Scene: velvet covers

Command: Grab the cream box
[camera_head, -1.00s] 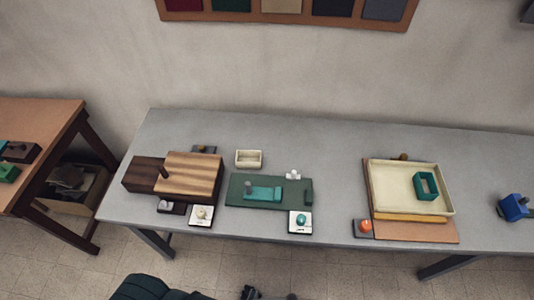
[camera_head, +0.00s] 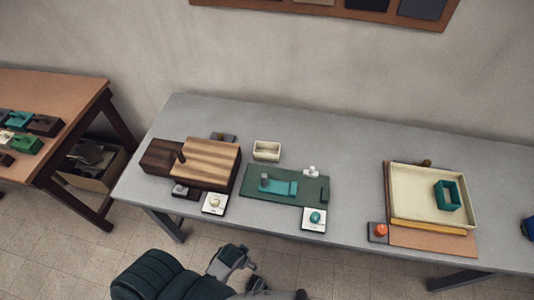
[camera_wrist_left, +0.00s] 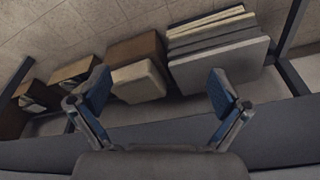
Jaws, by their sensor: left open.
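The small cream box (camera_head: 267,150) is open-topped and sits on the grey table behind the dark green board. Nothing covers it in the head view. My left gripper (camera_head: 246,259) is low in the head view, in front of the table's front edge and well short of the box. In the left wrist view the left gripper (camera_wrist_left: 158,92) is open, its blue-padded fingers wide apart with nothing between them. I cannot tell whether the pale block (camera_wrist_left: 139,82) there is the cream box. My right gripper cannot be made out.
A green board (camera_head: 285,198) with a teal piece lies in front of the box. Wooden blocks (camera_head: 210,162) stand left of it. A larger cream tray (camera_head: 415,207) holds a teal frame (camera_head: 447,195) at the right. The grey table (camera_head: 345,145) is clear behind and right of the box.

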